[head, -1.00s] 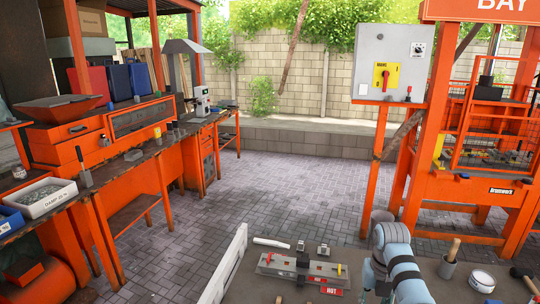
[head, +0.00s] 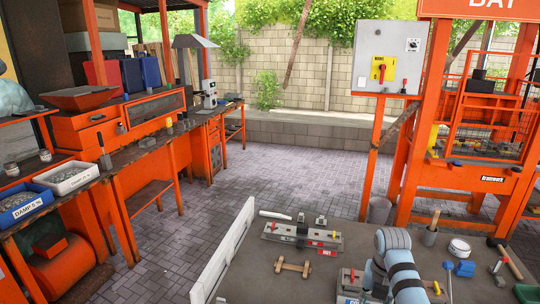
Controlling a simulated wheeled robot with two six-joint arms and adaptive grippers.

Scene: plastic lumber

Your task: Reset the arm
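My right arm (head: 395,265), light blue with dark bands, comes up from the bottom edge in the head view and bends over the grey table. Its gripper is not visible. A pale blue rounded part (head: 14,95) shows at the left edge and may be my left arm; I cannot tell. My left gripper is out of view.
The grey table (head: 230,285) has a white side board (head: 218,262), a fixture with red and yellow parts (head: 303,236), a wooden piece (head: 293,266), a white tin (head: 458,248) and a mallet (head: 510,262). An orange bench (head: 150,150) stands left. Paved floor (head: 290,175) between is clear.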

